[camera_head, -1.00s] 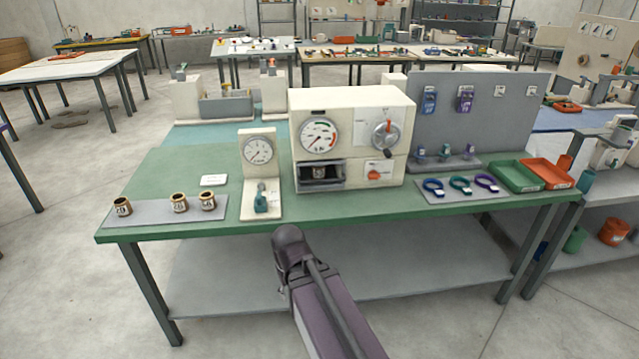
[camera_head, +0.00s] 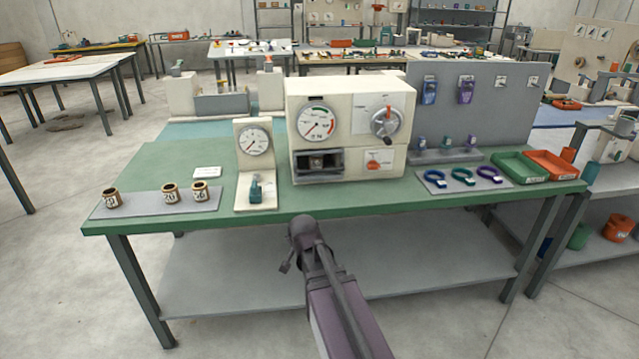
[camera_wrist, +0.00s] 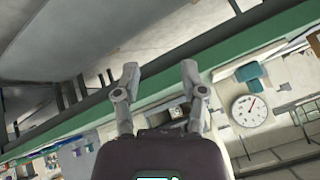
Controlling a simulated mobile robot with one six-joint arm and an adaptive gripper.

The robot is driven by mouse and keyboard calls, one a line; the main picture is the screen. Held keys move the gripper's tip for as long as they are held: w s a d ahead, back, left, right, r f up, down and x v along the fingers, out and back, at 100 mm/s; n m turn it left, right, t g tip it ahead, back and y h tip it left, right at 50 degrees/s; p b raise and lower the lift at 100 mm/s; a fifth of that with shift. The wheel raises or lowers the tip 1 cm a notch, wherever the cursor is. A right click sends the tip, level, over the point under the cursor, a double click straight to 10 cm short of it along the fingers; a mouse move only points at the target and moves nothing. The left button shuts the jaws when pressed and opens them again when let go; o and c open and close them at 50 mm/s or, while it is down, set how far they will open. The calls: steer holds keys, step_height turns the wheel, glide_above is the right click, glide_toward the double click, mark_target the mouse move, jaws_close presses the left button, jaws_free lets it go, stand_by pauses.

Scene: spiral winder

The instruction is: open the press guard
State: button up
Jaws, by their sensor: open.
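The press (camera_head: 350,130) is a cream box on the green bench, with a round gauge, a dial with a red-tipped handle and an orange knob. Its low front bay (camera_head: 319,165) is dark-framed, with a small brownish thing inside. I cannot tell how the guard stands. In the wrist view, my gripper (camera_wrist: 158,72) is open, its two fingers apart with nothing between the tips. The bay (camera_wrist: 176,112) shows beyond and between the fingers. In the head view my arm is in front of the bench edge, below the press, apart from it.
Left of the press stands a smaller gauge stand (camera_head: 254,160) with a teal part. Labelled cups (camera_head: 171,192) are on a grey mat at the left. Coloured rings (camera_head: 463,177) and green and orange trays (camera_head: 519,167) lie right. The green bench edge (camera_head: 400,205) is close ahead.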

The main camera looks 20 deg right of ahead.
steer(key=w+d+m+t+h+b, duration=0.2)
steer(key=w+d+m+t+b, duration=0.4)
steer(key=w, duration=0.3)
steer(key=m+t+h+b, duration=0.2)
steer(key=m+t+b, duration=0.4)
steer(key=m+b, duration=0.1)
glide_toward(320, 171)
steer(key=s, duration=0.3)
steer(key=shift+a+f, duration=0.4)
steer(key=shift+f, duration=0.05)
steer(key=shift+w, duration=0.1)
steer(key=p+x, duration=0.3)
steer(key=x, duration=1)
steer(key=shift+w+d, duration=0.2)
steer(key=shift+w, duration=0.15)
